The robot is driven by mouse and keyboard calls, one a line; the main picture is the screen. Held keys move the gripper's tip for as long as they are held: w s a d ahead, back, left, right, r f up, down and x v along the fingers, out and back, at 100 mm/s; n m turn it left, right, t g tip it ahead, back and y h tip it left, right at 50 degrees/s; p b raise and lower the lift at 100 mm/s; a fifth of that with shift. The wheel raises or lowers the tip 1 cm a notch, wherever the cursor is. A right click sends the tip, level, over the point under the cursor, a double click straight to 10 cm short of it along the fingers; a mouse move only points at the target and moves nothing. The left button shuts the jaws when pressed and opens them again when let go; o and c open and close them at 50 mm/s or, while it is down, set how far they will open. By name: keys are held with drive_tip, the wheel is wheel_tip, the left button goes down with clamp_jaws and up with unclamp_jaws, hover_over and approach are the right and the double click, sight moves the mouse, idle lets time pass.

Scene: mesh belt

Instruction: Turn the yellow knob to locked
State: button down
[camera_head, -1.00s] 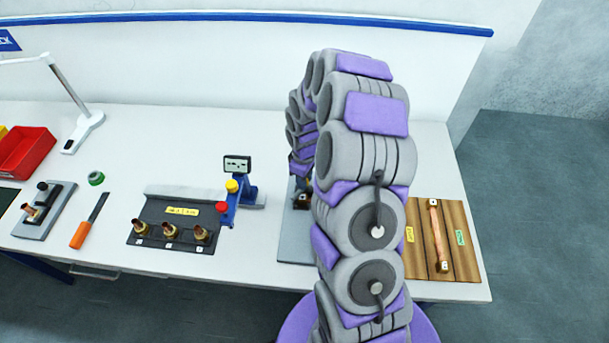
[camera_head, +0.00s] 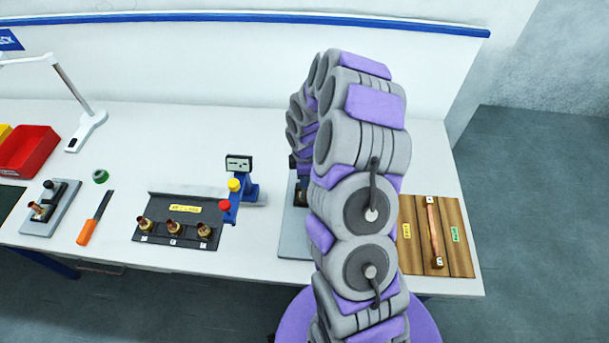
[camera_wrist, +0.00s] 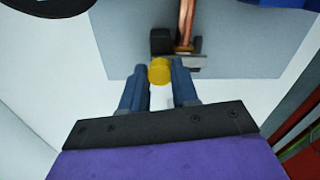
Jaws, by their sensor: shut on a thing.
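The yellow knob (camera_wrist: 160,71) shows in the wrist view between the two blue fingertips of my gripper (camera_wrist: 160,80), which is shut on it. Just beyond the knob are a black block (camera_wrist: 162,41), a copper tube (camera_wrist: 186,22) and a grey metal bracket (camera_wrist: 190,61). They are over a grey-blue base plate (camera_wrist: 240,55). In the head view this plate (camera_head: 294,236) shows only in part, and my arm hides the knob and most of my gripper. Any lock marking on the knob cannot be made out.
Left of my arm, a blue stand (camera_head: 247,187) carries a small display, with a yellow cap (camera_head: 235,185) and a red cap (camera_head: 226,205) close by. A dark panel (camera_head: 180,235) holds several brass fittings. A wooden board (camera_head: 461,262) lies right of my arm.

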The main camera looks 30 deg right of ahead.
drive_tip(key=shift+w, duration=0.15)
drive_tip(key=c, duration=0.8)
unclamp_jaws()
drive_tip(key=shift+c, duration=0.2)
wheel_tip(320, 180, up, 17)
drive_tip(key=shift+r, duration=0.15)
